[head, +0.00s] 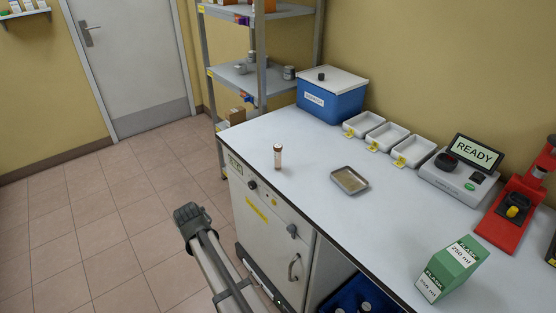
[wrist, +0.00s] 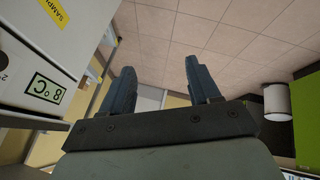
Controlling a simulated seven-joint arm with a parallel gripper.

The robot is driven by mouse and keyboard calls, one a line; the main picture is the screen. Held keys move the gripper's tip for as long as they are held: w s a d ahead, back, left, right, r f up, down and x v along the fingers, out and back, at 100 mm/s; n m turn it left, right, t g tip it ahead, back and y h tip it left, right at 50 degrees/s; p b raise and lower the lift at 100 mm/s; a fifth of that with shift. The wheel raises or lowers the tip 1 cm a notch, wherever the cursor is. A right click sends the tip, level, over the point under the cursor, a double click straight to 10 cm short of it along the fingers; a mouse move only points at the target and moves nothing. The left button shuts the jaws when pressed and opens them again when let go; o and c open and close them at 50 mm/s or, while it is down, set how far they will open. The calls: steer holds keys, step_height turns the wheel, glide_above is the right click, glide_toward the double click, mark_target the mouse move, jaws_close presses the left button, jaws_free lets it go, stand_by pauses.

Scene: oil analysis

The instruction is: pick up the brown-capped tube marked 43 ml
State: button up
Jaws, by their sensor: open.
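A small tube (head: 278,157) with a brown cap stands upright on the white bench top near its left front edge. Its marking is too small to read. My gripper (wrist: 158,70) is open in the wrist view, its two dark fingers wide apart with nothing between them. In the head view, a dark end of my arm (head: 190,216) is in front of the bench, over the floor, lower left of the tube and apart from it; the fingers cannot be made out there. The tube is not visible in the wrist view.
A metal tray (head: 349,181) lies right of the tube. Behind are a blue box (head: 331,96), white bins (head: 385,136) and a READY device (head: 458,174). A green flask box (head: 448,270) is front right. In the wrist view, a cabinet (wrist: 50,60) fills the left.

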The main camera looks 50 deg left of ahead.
steer(key=w+a+r+m, duration=0.1)
steer(key=w+a+r, duration=0.1)
steer(key=w+r, duration=0.4)
steer(key=m+g+h, duration=0.1)
steer(key=m+h, duration=0.1)
steer(key=m, duration=0.3)
glide_toward(278, 146)
steer(key=x, duration=1.2)
steer(key=c, duration=1.1)
steer(key=shift+r, duration=0.15)
